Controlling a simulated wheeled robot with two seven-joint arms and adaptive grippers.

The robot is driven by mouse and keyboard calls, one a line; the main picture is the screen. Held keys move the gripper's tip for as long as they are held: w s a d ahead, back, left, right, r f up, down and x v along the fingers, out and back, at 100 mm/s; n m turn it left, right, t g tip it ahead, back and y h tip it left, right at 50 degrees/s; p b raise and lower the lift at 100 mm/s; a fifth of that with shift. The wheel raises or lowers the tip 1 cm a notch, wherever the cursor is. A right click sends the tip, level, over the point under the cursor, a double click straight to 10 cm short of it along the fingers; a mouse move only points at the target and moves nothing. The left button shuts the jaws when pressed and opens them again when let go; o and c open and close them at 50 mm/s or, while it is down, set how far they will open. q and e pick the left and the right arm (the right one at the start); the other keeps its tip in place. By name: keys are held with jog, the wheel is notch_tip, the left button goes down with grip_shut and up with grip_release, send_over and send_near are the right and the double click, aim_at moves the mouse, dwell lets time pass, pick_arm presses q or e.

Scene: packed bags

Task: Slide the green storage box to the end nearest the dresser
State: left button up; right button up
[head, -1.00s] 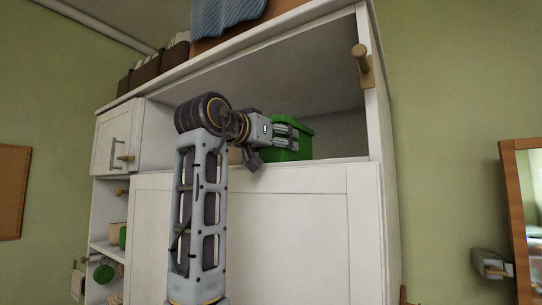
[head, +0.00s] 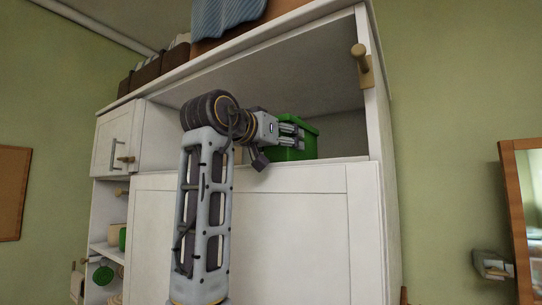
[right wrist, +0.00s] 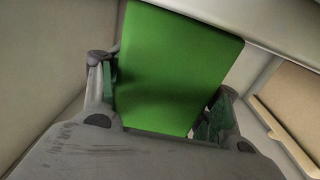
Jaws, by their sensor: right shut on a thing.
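The green storage box (head: 311,142) stands in the open upper compartment of the white cabinet (head: 262,210), between the middle and the right wall. My right gripper (head: 292,135) reaches in from the left and is shut on the box. In the right wrist view the green box (right wrist: 178,62) fills the middle, with a finger at its left and right sides. A gap shows between the box and the compartment's right wall. My left gripper is not in view. No piece that is clearly a dresser can be made out.
A knob (head: 362,58) sits on the white panel at the compartment's right edge. Dark boxes (head: 160,68) and a blue cloth (head: 225,15) lie on the cabinet top. A wood-framed mirror (head: 525,200) stands far right. The compartment floor right of the box looks clear.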

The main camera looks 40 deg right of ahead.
aim_at(305, 138)
jog(key=shift+s+d+b, duration=0.25)
jog(key=shift+s+d, duration=0.05)
jog(key=shift+s, duration=0.5)
jog(key=shift+s+d+b, duration=0.25)
jog(key=shift+s+d, duration=0.05)
jog(key=shift+s, duration=0.5)
jog(key=shift+s+d+b, duration=0.25)
jog(key=shift+s+d, duration=0.05)
jog(key=shift+s, duration=0.5)
jog(key=shift+s+d, duration=0.15)
jog(key=shift+s, duration=0.2)
jog(key=shift+s+d+b, duration=0.3)
jog(key=shift+s+d, duration=0.05)
jog(key=shift+s, duration=0.55)
jog(key=shift+s+d+b, duration=0.25)
jog(key=shift+s+d, duration=0.1)
jog(key=shift+s, duration=0.5)
jog(key=shift+s, duration=0.15)
jog(key=o, duration=0.8)
jog(key=shift+o, duration=0.2)
